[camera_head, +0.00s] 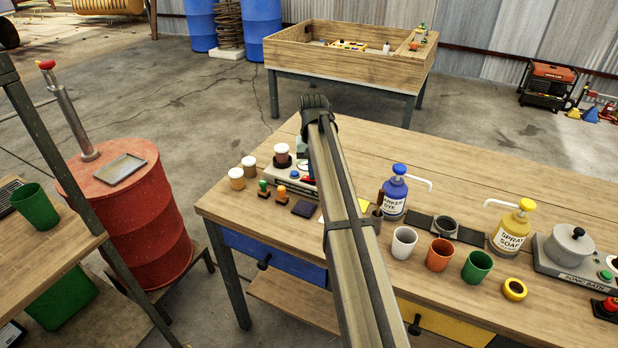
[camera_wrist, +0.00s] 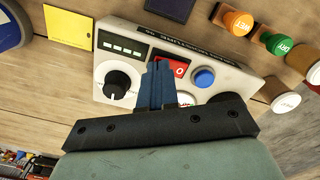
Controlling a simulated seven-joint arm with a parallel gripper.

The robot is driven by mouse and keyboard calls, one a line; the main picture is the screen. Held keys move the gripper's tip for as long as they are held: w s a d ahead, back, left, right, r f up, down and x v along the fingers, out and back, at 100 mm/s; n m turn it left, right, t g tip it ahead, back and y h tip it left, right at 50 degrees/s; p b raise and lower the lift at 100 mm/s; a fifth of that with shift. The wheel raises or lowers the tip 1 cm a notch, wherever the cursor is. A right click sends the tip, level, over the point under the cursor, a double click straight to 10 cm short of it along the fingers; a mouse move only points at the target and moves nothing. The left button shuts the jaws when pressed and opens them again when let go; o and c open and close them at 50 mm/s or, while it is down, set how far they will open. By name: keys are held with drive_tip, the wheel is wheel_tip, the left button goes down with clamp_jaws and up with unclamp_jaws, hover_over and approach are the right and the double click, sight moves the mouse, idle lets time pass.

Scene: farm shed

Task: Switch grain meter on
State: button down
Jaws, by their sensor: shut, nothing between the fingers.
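The grain meter is a white box (camera_wrist: 132,70) in the wrist view, with a black knob (camera_wrist: 118,84), a small dark display (camera_wrist: 124,44), a red rocker switch (camera_wrist: 176,68) marked 0 and a blue round button (camera_wrist: 203,77). Its dark label is upside down and only partly readable. My gripper (camera_wrist: 158,66) has its blue fingers shut and empty, with the tips in front of the meter beside the red switch, covering part of it. I cannot tell whether they touch. In the head view the meter (camera_head: 268,175) is partly hidden by my arm, and the fingers are hidden.
Orange WET (camera_wrist: 238,22) and green DRY (camera_wrist: 278,44) stamps and lidded jars (camera_head: 237,178) stand near the meter. A yellow note (camera_wrist: 70,26) lies beside it. A blue pump bottle (camera_head: 393,190) and several cups (camera_head: 404,241) stand on the bench right of my arm.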

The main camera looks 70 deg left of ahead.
drive_tip(key=shift+f, duration=0.35)
drive_tip(key=shift+r, duration=0.15)
drive_tip(key=shift+r, duration=3.4)
